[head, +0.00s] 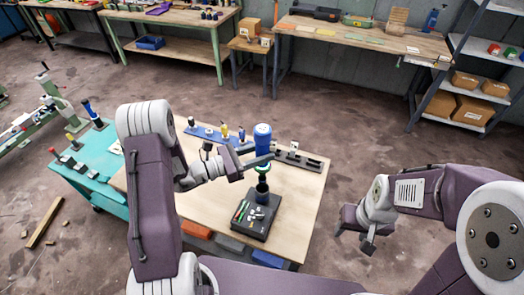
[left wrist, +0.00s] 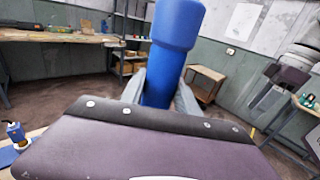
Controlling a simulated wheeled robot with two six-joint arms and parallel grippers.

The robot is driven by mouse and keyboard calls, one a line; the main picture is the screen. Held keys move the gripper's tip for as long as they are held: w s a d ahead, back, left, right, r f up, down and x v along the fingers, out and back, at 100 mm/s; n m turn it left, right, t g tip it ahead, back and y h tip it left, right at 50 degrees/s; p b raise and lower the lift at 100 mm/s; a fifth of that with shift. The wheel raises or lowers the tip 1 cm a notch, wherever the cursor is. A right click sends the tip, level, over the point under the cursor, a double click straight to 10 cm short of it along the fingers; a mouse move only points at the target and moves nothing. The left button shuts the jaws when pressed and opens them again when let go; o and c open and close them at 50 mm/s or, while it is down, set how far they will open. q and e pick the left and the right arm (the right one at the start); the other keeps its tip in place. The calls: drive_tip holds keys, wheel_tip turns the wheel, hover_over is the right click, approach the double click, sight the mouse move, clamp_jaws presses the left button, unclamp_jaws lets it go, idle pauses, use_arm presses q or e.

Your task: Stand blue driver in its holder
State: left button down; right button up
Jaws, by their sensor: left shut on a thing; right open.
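The blue driver (head: 262,136) is a thick blue cylinder with a wider top. It stands about upright over the wooden workbench. My left gripper (head: 258,160) is shut on it from the left; in the left wrist view the blue driver (left wrist: 172,45) rises between the two grey fingers. Directly below it in the head view is a dark upright holder (head: 262,187) with a green ring (head: 263,168) near its top, on a black base tray. Whether the driver's lower end touches the holder I cannot tell. My right gripper (head: 368,245) is open and empty, off the bench's right side.
The black tray (head: 242,229) carries small parts. A blue rack with small bottles (head: 224,131) and a dark rack (head: 297,158) stand along the bench's back. A teal cart (head: 85,170) with tools adjoins at left. The bench's right front is clear.

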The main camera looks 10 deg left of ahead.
sight(260, 178)
use_arm(q)
wheel_tip(260, 178, down, 13)
drive_tip(key=b, duration=1)
drive_tip(key=shift+r, duration=0.2)
drive_tip(key=shift+f, duration=0.2)
drive_tip(key=c, duration=0.8)
unclamp_jaws()
drive_tip(key=shift+f, duration=0.1)
drive_tip(key=b+v, duration=0.2)
drive_tip(key=v, duration=0.7)
drive_tip(key=shift+s, duration=0.1)
